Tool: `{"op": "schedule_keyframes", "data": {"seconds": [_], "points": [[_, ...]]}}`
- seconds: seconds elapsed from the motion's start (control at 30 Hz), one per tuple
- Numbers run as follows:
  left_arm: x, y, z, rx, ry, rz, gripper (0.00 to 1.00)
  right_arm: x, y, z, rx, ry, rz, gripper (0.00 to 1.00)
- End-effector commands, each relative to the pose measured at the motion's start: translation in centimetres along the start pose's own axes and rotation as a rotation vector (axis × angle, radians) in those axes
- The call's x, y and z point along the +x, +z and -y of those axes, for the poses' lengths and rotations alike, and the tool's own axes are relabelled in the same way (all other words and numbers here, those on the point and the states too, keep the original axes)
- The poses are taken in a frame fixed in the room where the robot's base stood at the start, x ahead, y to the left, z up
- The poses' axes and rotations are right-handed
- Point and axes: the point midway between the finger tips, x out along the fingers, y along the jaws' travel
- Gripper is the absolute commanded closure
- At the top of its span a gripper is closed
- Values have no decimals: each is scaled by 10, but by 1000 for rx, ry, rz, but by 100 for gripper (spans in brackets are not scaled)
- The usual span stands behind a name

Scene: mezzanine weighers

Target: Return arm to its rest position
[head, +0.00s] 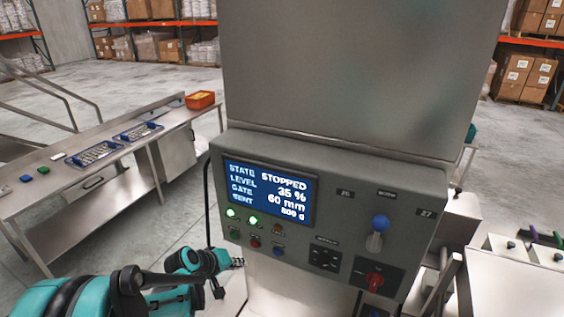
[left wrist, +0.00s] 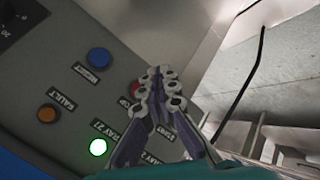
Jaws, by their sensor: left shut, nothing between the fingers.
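My left gripper (head: 238,262) is at the lower left of the grey control panel (head: 330,225), below its small buttons. In the left wrist view its fingers (left wrist: 160,85) are together and empty. They overlap a red button (left wrist: 135,90) in that picture; I cannot tell whether they touch the panel. A blue button (left wrist: 99,57), an orange lamp (left wrist: 47,113) and a lit green lamp (left wrist: 97,147) show beside them. The panel's screen (head: 268,192) reads STOPPED, 35 %, 60 mm and 800 g. My right gripper is not in view.
A steel table (head: 60,205) with blue trays (head: 95,153) and an orange bin (head: 200,100) stands at left. Open floor (head: 150,85) lies behind the table.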

Motion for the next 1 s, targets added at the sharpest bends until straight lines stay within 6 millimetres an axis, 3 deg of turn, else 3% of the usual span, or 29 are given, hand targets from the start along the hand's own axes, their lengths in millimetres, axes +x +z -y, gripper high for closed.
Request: {"op": "schedule_keyframes", "data": {"seconds": [0.17,0.37,0.7,0.83,1.0], "points": [[2,31,14,69,-48,0,100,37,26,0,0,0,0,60],[-3,95,48,226,-154,-5,100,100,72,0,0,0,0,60],[-6,206,136,507,-323,-26,100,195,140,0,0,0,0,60],[-5,233,164,582,-365,-33,100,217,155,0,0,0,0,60],[-6,246,179,630,-392,-40,100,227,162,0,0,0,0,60]]}}
